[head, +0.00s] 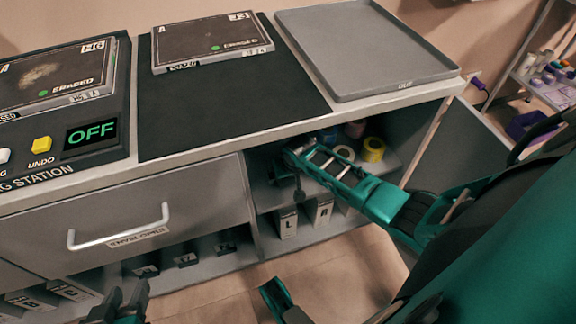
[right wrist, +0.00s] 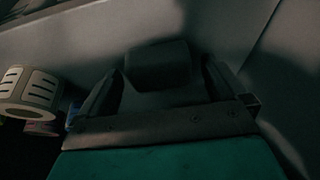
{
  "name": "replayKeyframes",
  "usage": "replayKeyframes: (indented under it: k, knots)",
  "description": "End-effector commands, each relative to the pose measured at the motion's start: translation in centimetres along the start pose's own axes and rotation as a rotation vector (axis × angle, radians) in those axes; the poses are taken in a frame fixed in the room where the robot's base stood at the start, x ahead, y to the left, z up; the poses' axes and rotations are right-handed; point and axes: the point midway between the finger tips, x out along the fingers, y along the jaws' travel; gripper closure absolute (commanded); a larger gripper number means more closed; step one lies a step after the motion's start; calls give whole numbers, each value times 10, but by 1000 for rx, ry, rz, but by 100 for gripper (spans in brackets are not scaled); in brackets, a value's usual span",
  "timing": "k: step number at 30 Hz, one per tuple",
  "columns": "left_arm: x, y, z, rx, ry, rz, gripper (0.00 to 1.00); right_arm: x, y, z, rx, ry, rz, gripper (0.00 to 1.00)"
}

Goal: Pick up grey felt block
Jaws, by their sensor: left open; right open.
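A dark grey block (right wrist: 158,66), which looks like the grey felt block, sits in the right wrist view between the two fingers of my right gripper (right wrist: 163,82). The fingers are open, one on each side of it; the dim light does not show whether they touch it. In the head view my right arm reaches into the open shelf compartment under the counter, and I cannot make out the block clearly there. My left gripper (head: 122,304) is open at the bottom left, in front of the cabinet and away from the block.
A yellow roll (head: 373,149) and other rolls stand in the compartment; a pale labelled roll (right wrist: 30,90) is close left of my right gripper. Labelled boxes (head: 287,222) stand below. The counter holds a grey OUT tray (head: 365,50) and a dark plate (head: 212,42). An open door (head: 455,140) is at right.

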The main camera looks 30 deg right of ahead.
Motion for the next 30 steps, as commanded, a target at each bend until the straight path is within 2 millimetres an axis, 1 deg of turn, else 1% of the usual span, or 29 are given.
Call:
replayKeyframes:
  k: [1, 8, 25, 26, 30]
  knots:
    - [2, 1, -1, 0, 6, 3, 57, 4, 0, 0, 0, 0, 0, 1]
    - [0, 1, -7, 3, 15, 3, 57, 3, -1, 0, -1, 1, -1, 1]
    - [2, -3, -3, 5, 7, -4, 57, 3, -1, 0, -1, 0, -1, 55]
    - [2, -3, -3, 6, 6, -5, 57, 3, -1, 0, -1, 1, -1, 57]
    - [2, -3, -2, 6, 6, -5, 57, 3, -1, 0, -1, 0, -1, 57]
